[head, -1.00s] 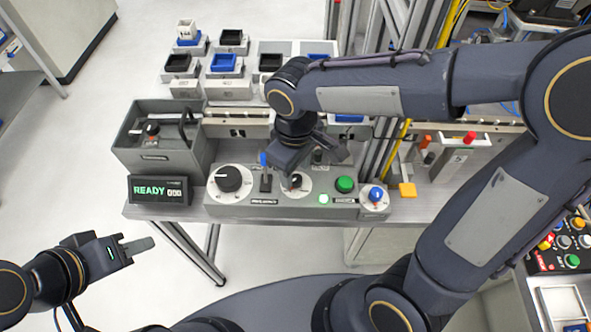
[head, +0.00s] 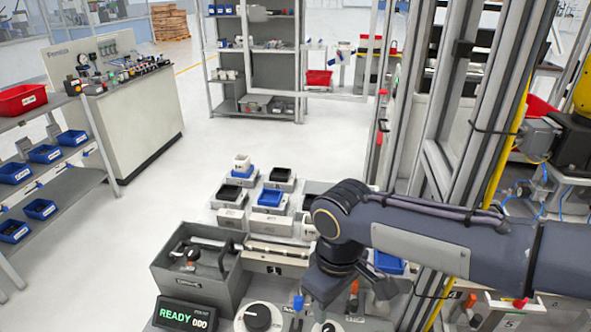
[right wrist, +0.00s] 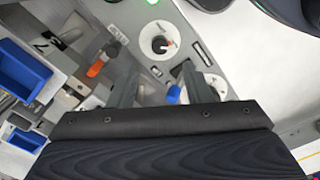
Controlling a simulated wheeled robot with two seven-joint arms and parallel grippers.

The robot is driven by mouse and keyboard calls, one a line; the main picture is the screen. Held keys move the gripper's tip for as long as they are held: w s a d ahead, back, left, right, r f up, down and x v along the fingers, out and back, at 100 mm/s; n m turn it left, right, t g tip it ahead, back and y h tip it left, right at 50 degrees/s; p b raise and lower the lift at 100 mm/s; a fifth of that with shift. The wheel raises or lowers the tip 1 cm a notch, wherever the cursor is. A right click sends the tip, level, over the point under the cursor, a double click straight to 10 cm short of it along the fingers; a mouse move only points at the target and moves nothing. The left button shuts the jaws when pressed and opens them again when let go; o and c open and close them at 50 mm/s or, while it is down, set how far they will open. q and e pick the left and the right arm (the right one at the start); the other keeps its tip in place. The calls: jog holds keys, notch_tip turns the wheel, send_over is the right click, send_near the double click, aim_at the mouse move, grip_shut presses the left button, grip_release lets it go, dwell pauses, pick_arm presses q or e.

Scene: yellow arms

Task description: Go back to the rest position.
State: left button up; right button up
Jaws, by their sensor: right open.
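My right gripper (head: 350,288) hangs over the control panel at the bottom of the head view, beside a blue-tipped lever (head: 298,302). Its arm comes in from the right. In the right wrist view the two fingers (right wrist: 160,88) stand well apart with nothing held between them. Below and beyond them lie a dial with a white disc (right wrist: 160,43) and a blue-topped switch (right wrist: 173,95). My left gripper is out of the picture.
A black knob (head: 258,316) and a display reading READY (head: 187,314) sit at the front. A grey open box (head: 165,272) stands left of the arm. Small black and blue trays (head: 270,198) lie behind. Metal posts (head: 445,150) rise close by the right arm.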

jog(key=s+d+f+m+t+y, duration=0.2)
jog(key=s+d+m+t, duration=0.3)
jog(key=s+d+m, duration=0.4)
jog(key=shift+s+d+m+t+y, duration=0.3)
jog(key=shift+s+d+y, duration=0.6)
jog(key=shift+s, duration=0.2)
dwell(1.9)
